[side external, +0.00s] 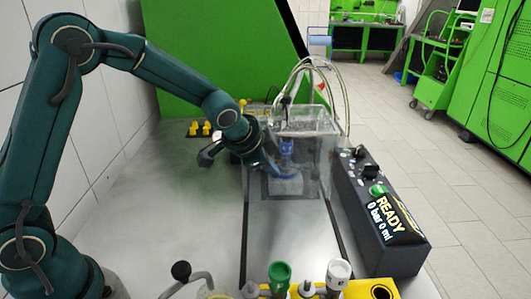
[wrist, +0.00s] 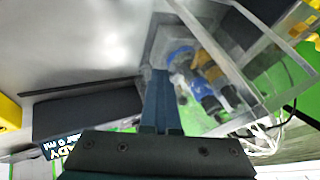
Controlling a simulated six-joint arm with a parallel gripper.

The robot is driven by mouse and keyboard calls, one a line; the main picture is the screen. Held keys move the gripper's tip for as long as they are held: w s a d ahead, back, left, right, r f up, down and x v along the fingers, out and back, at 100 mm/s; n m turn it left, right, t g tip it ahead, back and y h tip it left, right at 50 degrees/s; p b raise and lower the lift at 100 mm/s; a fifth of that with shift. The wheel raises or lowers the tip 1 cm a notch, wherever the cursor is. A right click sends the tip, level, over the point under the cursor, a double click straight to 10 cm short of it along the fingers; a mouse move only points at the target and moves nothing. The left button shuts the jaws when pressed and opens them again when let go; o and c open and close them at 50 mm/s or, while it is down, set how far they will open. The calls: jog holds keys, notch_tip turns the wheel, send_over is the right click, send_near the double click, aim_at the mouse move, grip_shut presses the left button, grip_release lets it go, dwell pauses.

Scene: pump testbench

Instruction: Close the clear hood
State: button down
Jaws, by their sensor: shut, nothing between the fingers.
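The clear hood (side external: 318,150) is a box of transparent panels at the far end of the bench's middle strip. Through it show a blue pump part (side external: 287,147) and a blue ring at its foot. In the wrist view the hood's thick clear edge (wrist: 232,72) slants beside the blue ring (wrist: 180,57). My gripper (side external: 272,166) is low at the hood's left front. Its fingers (wrist: 161,80) are shut and empty, pointing toward the ring. I cannot tell whether they touch the hood or how far it stands open.
A dark control box (side external: 372,205) reading READY, 0 bar 0 ml, stands right of the hood. Clear hoses (side external: 318,68) arch over the hood. A yellow rack (side external: 372,289) is in front.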

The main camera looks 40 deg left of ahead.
jog(key=shift+w+a, duration=0.25)
